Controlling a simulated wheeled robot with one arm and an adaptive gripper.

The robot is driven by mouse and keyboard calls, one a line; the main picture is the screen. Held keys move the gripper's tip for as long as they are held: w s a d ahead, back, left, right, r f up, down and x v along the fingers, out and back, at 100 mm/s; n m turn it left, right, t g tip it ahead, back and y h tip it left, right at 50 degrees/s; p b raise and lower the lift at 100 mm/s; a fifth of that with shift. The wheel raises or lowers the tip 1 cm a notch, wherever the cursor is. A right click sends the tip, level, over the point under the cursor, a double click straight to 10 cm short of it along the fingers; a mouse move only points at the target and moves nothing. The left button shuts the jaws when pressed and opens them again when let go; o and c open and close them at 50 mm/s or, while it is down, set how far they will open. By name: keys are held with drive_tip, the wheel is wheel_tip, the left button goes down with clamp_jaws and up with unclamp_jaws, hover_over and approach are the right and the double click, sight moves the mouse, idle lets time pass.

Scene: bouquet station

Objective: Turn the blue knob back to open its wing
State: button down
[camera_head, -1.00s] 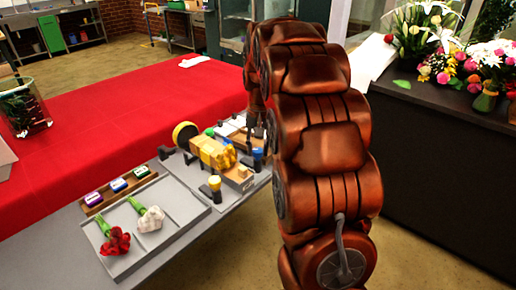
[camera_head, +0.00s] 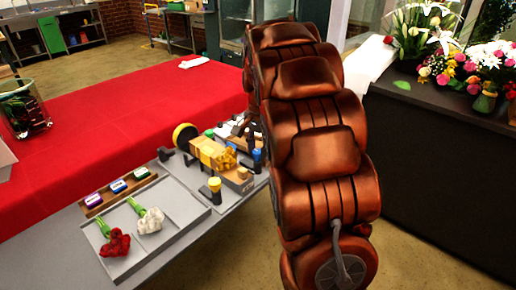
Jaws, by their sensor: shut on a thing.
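The blue knob (camera_head: 257,156) stands on a dark post at the right edge of the grey station board, partly beside my arm. My gripper (camera_head: 249,143) reaches down from behind my arm to the knob's top. It is shut on the blue knob, though the fingertips are small and dark here. The station holds a yellow wrapped bundle (camera_head: 213,153) lying on its side. A yellow knob (camera_head: 214,184) stands in front and a green knob (camera_head: 209,133) behind. The wing of the blue knob cannot be made out clearly.
A grey tray (camera_head: 178,238) holds a red flower (camera_head: 116,243) and a white flower (camera_head: 151,219). A rack (camera_head: 93,200) with several coloured blocks lies behind it. A red-covered table (camera_head: 90,125) is at the left, a dark counter (camera_head: 440,160) with flowers at the right.

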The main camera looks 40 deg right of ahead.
drive_tip(key=shift+d, duration=0.1)
idle(0.3)
drive_tip(key=c, duration=0.8)
unclamp_jaws()
drive_tip(key=shift+r, duration=0.1)
wheel_tip(320, 180, up, 12)
drive_tip(key=shift+s, duration=0.2)
